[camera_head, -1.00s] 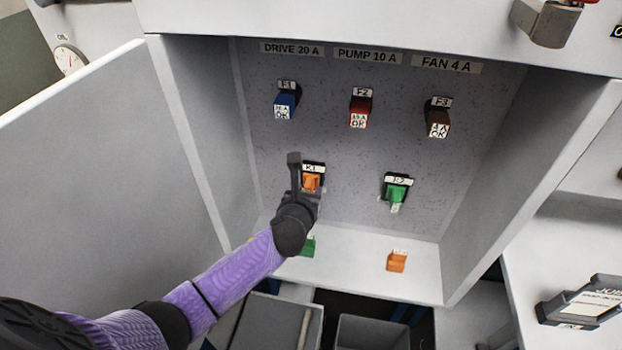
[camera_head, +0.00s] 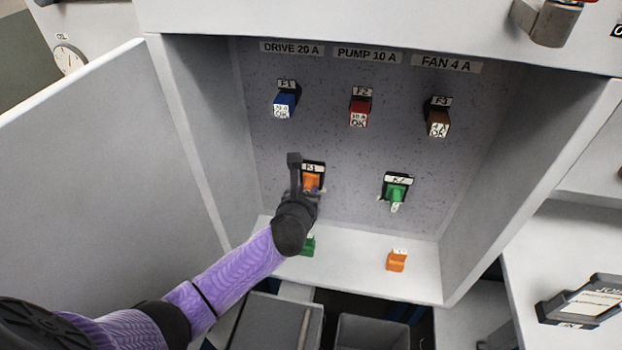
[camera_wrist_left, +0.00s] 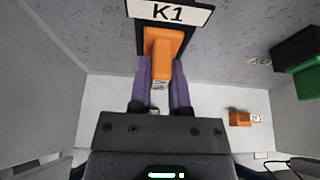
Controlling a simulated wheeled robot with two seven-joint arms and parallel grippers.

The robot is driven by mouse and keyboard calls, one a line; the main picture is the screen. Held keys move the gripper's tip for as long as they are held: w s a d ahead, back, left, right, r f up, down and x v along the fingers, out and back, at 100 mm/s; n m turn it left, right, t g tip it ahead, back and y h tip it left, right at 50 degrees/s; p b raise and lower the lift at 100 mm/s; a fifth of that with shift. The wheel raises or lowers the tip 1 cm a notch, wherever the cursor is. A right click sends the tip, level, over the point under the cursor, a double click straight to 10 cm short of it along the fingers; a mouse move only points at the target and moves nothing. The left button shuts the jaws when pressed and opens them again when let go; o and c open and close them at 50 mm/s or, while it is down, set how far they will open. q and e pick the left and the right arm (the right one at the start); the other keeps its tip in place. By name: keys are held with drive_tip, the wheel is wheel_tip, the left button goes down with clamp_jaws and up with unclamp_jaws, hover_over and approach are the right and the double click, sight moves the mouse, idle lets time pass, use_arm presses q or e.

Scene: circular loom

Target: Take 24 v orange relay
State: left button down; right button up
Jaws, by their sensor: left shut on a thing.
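An orange relay (camera_head: 312,182) sits in the socket marked K1 on the back panel of the open cabinet; it also shows in the left wrist view (camera_wrist_left: 163,52). My left gripper (camera_wrist_left: 161,70) is shut on it, with a purple finger on each side. In the head view, my left gripper (camera_head: 304,180) partly covers the K1 area. A second orange relay (camera_head: 397,261) lies on the cabinet floor at the right; it also shows in the left wrist view (camera_wrist_left: 240,118). Their small labels are too small to read. My right gripper is not in view.
A green relay (camera_head: 396,194) sits at K2, right of K1. Another green piece (camera_head: 308,246) is on the cabinet floor, partly behind my left arm. Blue (camera_head: 285,104), red (camera_head: 359,111) and brown (camera_head: 438,122) fuses sit above. The open door (camera_head: 110,170) stands at left. Grey bins (camera_head: 372,332) are below.

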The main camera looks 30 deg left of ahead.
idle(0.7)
use_arm(q)
drive_tip(key=s+p, duration=0.1)
drive_tip(key=s, duration=0.1)
drive_tip(key=s+d+p, duration=0.1)
drive_tip(key=s+p, duration=0.1)
drive_tip(key=s, duration=0.1)
drive_tip(key=shift+d+r, duration=0.1)
drive_tip(key=shift+d, duration=0.05)
